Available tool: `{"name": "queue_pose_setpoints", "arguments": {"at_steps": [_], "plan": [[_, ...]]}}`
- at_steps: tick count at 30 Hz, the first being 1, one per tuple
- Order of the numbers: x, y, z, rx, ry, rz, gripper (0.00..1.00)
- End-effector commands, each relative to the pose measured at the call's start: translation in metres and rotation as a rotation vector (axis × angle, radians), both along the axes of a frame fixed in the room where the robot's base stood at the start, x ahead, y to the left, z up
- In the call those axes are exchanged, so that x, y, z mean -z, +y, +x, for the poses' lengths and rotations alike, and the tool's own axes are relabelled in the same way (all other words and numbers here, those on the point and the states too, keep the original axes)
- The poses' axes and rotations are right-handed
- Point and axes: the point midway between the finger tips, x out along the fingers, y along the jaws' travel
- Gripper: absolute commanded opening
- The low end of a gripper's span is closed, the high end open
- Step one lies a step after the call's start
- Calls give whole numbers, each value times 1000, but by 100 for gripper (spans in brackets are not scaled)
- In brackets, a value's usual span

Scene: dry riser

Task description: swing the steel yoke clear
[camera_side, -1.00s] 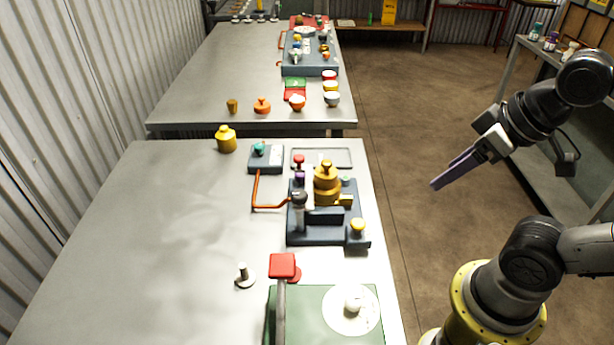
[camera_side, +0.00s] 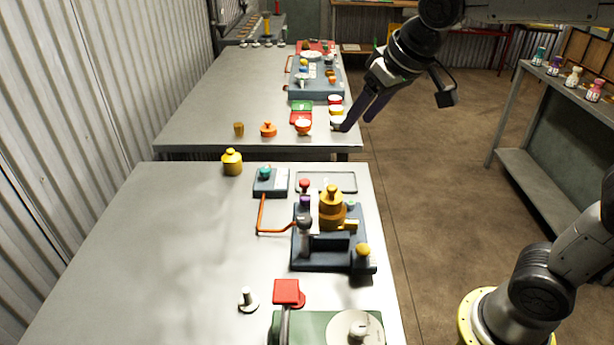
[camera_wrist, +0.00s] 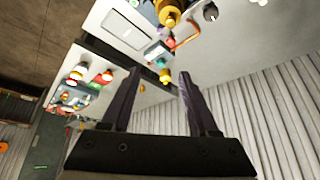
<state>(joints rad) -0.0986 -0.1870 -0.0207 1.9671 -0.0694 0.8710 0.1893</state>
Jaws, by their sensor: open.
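In the side view a dark blue fixture (camera_side: 325,262) stands on the near bench, with a stepped brass body (camera_side: 331,212) upright on it. A grey upright post (camera_side: 304,243) with a dark knob stands at its front left; I cannot tell whether this is part of the steel yoke. A bent orange rod (camera_side: 262,213) reaches out to the left. My gripper (camera_side: 358,123) is open and empty, high and beyond the fixture, by the right edge of the far bench. In the wrist view the two dark fingers (camera_wrist: 160,72) are apart; the brass body (camera_wrist: 171,12) shows at the top.
A yellow pot (camera_side: 232,163), a small box with a teal knob (camera_side: 270,182) and an empty shallow tray (camera_side: 345,182) lie behind the fixture. A red block (camera_side: 287,291) on a lever and a green plate (camera_side: 312,327) are in front. The near bench's left side is largely clear.

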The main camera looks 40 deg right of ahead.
Motion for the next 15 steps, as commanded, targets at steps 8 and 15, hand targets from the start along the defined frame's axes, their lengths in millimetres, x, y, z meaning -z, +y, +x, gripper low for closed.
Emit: {"name": "queue_pose_setpoints", "arguments": {"at_steps": [8, 15], "plan": [[38, 24, 53, -45, 98, -18, 61], [59, 28, 59, -55, 126, -21, 61]]}}
